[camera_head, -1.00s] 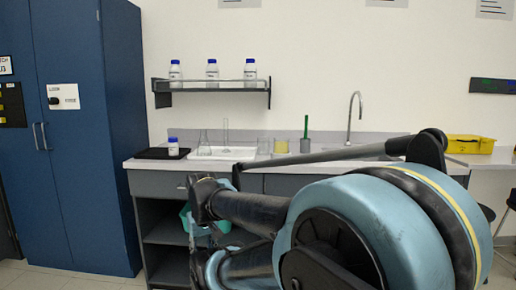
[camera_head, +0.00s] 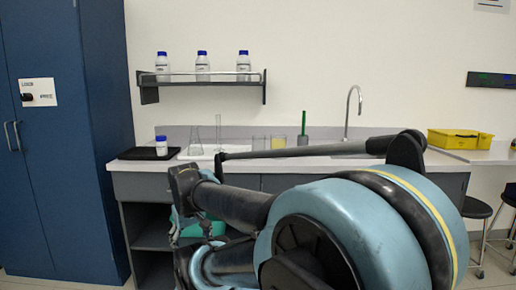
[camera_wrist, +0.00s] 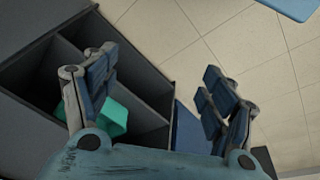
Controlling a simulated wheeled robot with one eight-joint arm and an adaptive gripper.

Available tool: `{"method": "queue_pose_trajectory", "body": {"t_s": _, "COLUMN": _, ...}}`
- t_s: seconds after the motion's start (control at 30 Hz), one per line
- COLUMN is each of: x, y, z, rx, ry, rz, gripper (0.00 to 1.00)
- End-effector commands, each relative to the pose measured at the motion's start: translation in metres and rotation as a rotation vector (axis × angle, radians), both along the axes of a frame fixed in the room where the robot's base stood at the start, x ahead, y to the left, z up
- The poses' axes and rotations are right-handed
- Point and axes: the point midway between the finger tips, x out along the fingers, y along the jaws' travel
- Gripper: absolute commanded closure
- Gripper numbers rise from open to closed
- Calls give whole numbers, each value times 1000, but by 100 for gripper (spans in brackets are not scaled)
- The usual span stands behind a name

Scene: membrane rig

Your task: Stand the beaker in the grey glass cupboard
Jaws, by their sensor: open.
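Two small clear glass vessels stand side by side on the counter in the head view: one looks empty (camera_head: 260,144) and one holds something yellowish (camera_head: 278,143). They look like beakers; I cannot tell which one is meant. A conical flask (camera_head: 196,141) and a tall cylinder (camera_head: 218,130) stand on a white tray left of them. My gripper (camera_wrist: 157,92) is open and empty in the wrist view, pointing down past the open shelves, well apart from the glassware.
A tall blue cupboard (camera_head: 95,140) stands at the left. Grey open shelving (camera_wrist: 60,60) below the counter holds a teal item (camera_wrist: 112,118). A wall shelf (camera_head: 200,81) carries bottles. A tap (camera_head: 353,110), yellow box (camera_head: 455,140) and stools (camera_head: 477,210) are to the right.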

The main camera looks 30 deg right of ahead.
Motion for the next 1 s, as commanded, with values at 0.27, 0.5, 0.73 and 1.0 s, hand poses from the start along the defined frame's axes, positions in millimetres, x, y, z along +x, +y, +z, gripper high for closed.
{"method": "queue_pose_trajectory", "body": {"t_s": 0.27, "x": 67, "y": -74, "z": 42, "rx": -342, "ry": -16, "rz": 227, "gripper": 18}}
{"method": "queue_pose_trajectory", "body": {"t_s": 0.5, "x": 127, "y": -145, "z": 85, "rx": -673, "ry": 57, "rz": 450, "gripper": 18}}
{"method": "queue_pose_trajectory", "body": {"t_s": 0.73, "x": 183, "y": -206, "z": 126, "rx": -978, "ry": 210, "rz": 665, "gripper": 18}}
{"method": "queue_pose_trajectory", "body": {"t_s": 1.0, "x": 247, "y": -269, "z": 171, "rx": -1299, "ry": 492, "rz": 913, "gripper": 18}}
